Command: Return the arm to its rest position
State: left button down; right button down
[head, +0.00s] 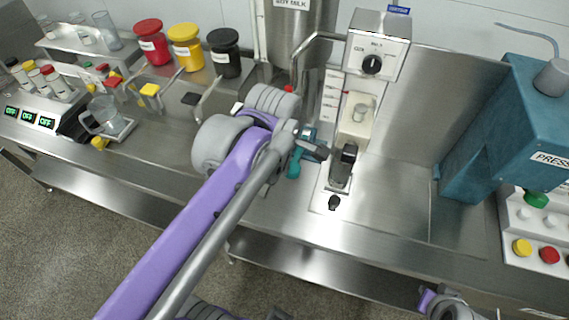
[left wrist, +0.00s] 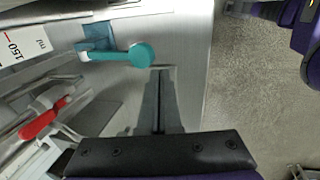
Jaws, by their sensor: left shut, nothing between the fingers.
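My left arm (head: 190,235) reaches from the bottom left of the head view over the front of the steel counter. Its left gripper (head: 316,150) is above the counter by the mill. In the left wrist view the fingers of the left gripper (left wrist: 160,100) are together, with nothing between them. A teal handle (head: 294,164) is just left of the gripper in the head view. In the left wrist view the teal handle (left wrist: 130,54) is beyond the fingertips, apart from them. Part of my right arm (head: 452,308) shows at the bottom right; its gripper is not visible.
The mill with its black dial (head: 372,64) stands behind the gripper. A blue press (head: 520,130) is at the right, beside a panel of coloured buttons (head: 535,230). Red, yellow and black canisters (head: 185,48) stand at the back left. The counter right of the mill (head: 395,205) is clear.

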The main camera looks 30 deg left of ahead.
dwell(0.6)
pick_arm(q)
jog(key=s+d+f+m+t, duration=0.1)
jog(key=f+m, duration=0.4)
jog(key=m, duration=0.5)
jog(key=s+d+f+m+t, duration=0.1)
jog(key=s+d+f+m, duration=0.2)
jog(key=m, duration=0.7)
notch_tip(320, 180, down, 3)
jog(key=shift+s+r+m+t+h, duration=0.1)
jog(key=shift+s+m+t+h, duration=0.25)
jog(key=shift+s, duration=0.75)
dwell(0.5)
